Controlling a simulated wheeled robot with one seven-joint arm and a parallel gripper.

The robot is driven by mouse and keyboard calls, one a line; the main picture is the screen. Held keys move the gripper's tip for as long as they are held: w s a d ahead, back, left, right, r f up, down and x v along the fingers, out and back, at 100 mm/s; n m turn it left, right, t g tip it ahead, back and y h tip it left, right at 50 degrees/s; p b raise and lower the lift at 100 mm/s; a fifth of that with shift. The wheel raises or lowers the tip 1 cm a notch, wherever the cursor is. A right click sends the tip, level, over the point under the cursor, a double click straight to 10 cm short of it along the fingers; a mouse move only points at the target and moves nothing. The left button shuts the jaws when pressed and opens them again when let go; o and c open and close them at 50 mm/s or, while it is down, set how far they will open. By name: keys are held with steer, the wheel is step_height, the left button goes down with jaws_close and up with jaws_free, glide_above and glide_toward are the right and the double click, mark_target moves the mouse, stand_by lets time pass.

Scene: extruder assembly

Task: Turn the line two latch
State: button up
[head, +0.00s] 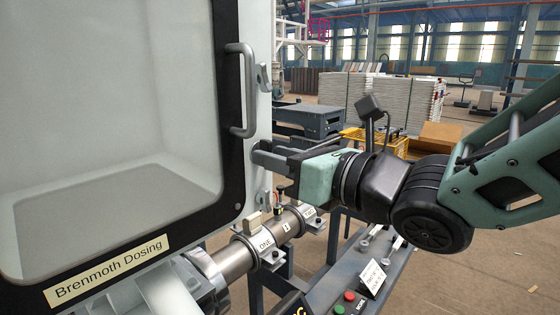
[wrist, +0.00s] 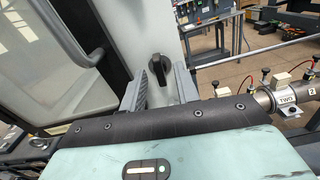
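A black latch-like knob (wrist: 157,68) sits on the pale side face of the cabinet in the wrist view. My gripper (wrist: 158,91) is open, with one finger on each side of this knob. I cannot tell whether the fingers touch it. No part in view is labelled as the line two latch.
Grey latch pieces (head: 264,77) show on the cabinet edge. A pipe collar labelled ONE (head: 265,243) is nearer, below my gripper. A panel with red and green buttons (head: 348,302) is at bottom.

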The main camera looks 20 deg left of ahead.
steer(key=b+v, duration=0.3)
steer(key=v, duration=0.3)
stand_by(0.4)
steer(key=shift+d, duration=0.1)
